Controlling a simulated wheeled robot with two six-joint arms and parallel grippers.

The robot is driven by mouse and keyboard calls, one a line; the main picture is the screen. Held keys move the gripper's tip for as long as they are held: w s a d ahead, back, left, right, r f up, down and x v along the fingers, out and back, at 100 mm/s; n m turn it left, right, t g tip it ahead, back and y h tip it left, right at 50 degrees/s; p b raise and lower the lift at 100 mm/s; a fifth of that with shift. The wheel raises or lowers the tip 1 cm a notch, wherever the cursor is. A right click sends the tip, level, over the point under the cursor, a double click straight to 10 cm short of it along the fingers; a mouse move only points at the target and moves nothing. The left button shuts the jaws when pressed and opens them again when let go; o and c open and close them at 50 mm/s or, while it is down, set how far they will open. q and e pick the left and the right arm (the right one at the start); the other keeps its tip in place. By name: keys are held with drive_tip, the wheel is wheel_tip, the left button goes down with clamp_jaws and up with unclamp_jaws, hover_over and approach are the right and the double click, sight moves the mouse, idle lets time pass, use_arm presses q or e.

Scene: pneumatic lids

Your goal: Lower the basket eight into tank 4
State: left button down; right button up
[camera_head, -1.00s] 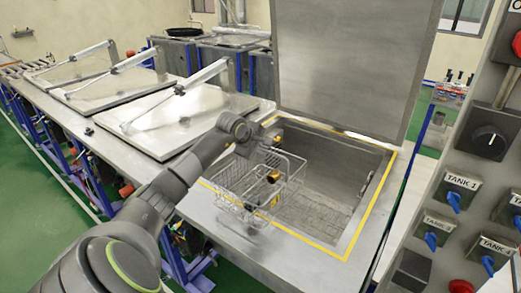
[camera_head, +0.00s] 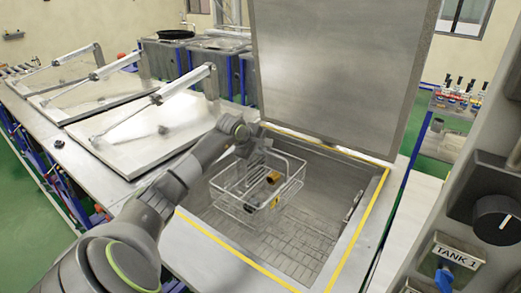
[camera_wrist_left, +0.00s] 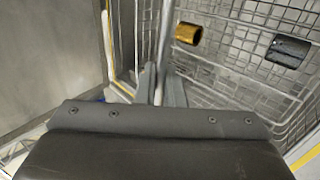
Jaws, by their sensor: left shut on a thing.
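The wire basket (camera_head: 245,205) hangs over the open tank (camera_head: 330,225), whose opening has a yellow border. The basket holds a brass-coloured part (camera_head: 273,178) and a dark part; both also show in the left wrist view, the brass one (camera_wrist_left: 188,33) and the dark one (camera_wrist_left: 287,50). My left gripper (camera_head: 262,150) is shut on the basket's handle; in the left wrist view the fingers (camera_wrist_left: 160,85) close around a thin upright rod. How deep the basket sits against the tank rim is hard to tell. The right gripper is not in view.
The raised lid (camera_head: 340,65) stands upright behind the opening. Closed lids (camera_head: 150,125) with cylinders lie to the left. A control panel with a TANK 1 switch (camera_head: 445,275) and a black knob (camera_head: 497,220) is at the right.

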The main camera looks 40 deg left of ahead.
use_arm(q)
drive_tip(key=shift+f, duration=0.4)
drive_tip(key=shift+f+b, duration=0.55)
drive_tip(key=shift+f, duration=0.9)
drive_tip(key=b, duration=0.3)
hover_over(263, 191)
drive_tip(key=s, duration=0.2)
drive_tip(key=shift+w+f, duration=0.2)
drive_tip(key=shift+f, duration=3.95)
wheel_tip(263, 191, down, 6)
drive_tip(key=b, duration=0.6)
drive_tip(key=shift+f+b, duration=2.5)
drive_tip(key=shift+b, duration=0.3)
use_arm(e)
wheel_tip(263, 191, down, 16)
use_arm(q)
drive_tip(key=shift+f+b, duration=0.6)
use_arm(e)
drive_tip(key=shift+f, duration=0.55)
